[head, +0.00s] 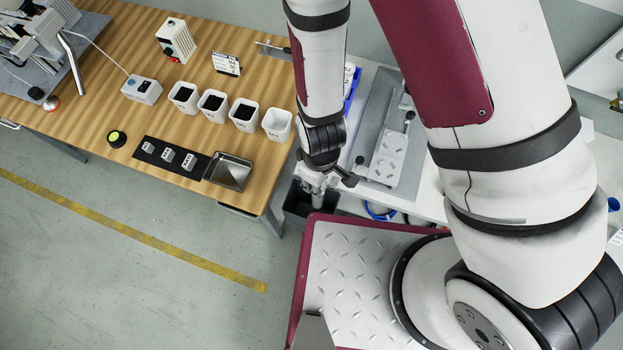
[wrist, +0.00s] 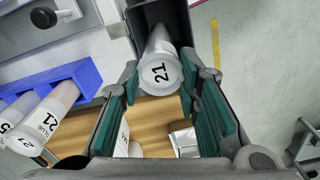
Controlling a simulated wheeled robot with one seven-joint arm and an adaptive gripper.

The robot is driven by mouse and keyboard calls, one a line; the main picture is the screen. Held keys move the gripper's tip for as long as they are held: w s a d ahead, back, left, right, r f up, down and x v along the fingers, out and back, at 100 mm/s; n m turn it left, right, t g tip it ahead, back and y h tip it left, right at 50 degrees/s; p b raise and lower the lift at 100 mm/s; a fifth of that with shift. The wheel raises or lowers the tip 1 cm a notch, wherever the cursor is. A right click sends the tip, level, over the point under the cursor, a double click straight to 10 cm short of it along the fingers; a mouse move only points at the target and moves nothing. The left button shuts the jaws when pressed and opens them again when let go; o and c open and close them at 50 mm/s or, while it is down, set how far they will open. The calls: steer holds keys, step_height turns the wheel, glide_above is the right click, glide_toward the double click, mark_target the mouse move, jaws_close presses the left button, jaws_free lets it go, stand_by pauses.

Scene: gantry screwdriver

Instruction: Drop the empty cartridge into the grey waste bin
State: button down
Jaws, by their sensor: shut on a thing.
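In the head view, my gripper (head: 328,180) points down above the bin (head: 294,203), beside the table's right end. The cartridge (head: 317,198) hangs below the fingers there. Its exact height over the rim is hard to tell.
A blue rack (wrist: 82,76) holds other cartridges, one labelled 21 GLUE. The wooden table (head: 262,190) carries several white cups, a black mat (head: 165,160) and a metal tray (head: 230,172). A white bench (head: 432,205) stands right of the bin.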

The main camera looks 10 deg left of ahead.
steer(key=shift+f+b, duration=0.35)
steer(key=shift+f, duration=0.55)
steer(key=c, duration=1.1)
jaws_free()
step_height(320, 180, up, 12)
